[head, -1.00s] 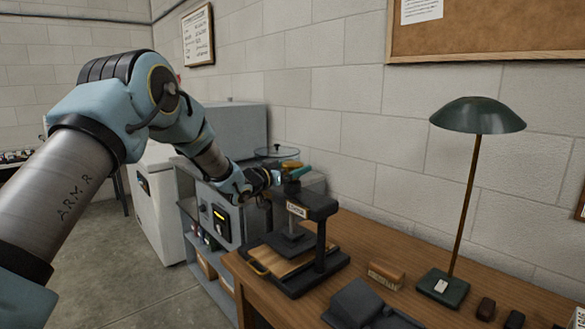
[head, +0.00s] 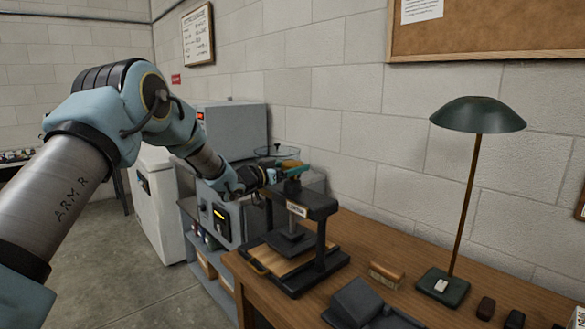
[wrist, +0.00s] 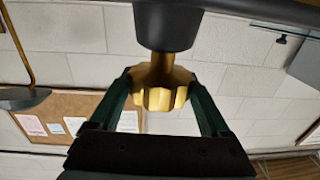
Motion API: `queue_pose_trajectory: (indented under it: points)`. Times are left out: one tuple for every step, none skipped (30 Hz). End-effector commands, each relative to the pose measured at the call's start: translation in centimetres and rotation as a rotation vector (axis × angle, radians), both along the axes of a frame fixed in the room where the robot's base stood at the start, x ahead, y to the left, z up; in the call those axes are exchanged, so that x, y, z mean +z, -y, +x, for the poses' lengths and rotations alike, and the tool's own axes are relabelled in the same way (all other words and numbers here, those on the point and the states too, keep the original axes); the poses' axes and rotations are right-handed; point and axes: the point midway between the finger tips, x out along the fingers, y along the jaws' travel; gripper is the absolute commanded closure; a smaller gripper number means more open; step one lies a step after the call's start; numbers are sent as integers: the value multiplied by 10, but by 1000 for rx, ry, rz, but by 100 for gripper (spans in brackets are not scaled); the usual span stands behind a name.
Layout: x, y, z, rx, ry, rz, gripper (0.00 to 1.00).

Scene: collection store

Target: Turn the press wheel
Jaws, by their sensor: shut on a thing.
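The book press stands on the wooden desk, with a dark frame (head: 316,205), a label on its head and a flat plate (head: 290,242) above a wooden board (head: 290,265). Its wheel, a scalloped brass knob (wrist: 163,98), sits on a short shaft at the press's top. My gripper (head: 293,170) is at the top of the press and hides most of the wheel in the head view. In the wrist view, the two green fingers of my gripper (wrist: 160,82) are on either side of the brass wheel, shut on it.
A green desk lamp (head: 477,118), a wooden-backed brush or block (head: 386,275) and a dark grey object (head: 365,305) are on the desk to the right. Grey cabinets (head: 235,130) stand behind my arm at left. The wall runs close behind the press.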

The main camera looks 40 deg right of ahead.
Motion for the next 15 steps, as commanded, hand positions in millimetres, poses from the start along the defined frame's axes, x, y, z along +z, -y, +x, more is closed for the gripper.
queue_pose_trajectory:
  points:
    - [2, 0, 3, -29, 2, -3, 75]
    - [1, 0, 2, -49, 2, -2, 75]
    - [2, 0, 2, -73, 2, -2, 75]
    - [2, 0, 2, -92, 1, -3, 75]
    - [2, 0, 2, -108, 2, -3, 75]
    - [2, 0, 2, -128, 2, -2, 75]
    - [2, 0, 1, -141, 1, -2, 75]
    - [2, 0, 1, -152, 2, -3, 75]
    - [2, 0, 1, -164, 1, -1, 75]
    - [1, 0, 1, -170, 0, -1, 75]
    - [1, 0, 1, -174, 0, 0, 75]
    - [1, 0, 0, -177, 1, 0, 75]
    - [1, 0, 0, -179, 1, 0, 75]
    - [1, 0, 0, -180, 1, 0, 75]
    - [1, 0, 0, -179, 1, 0, 75]
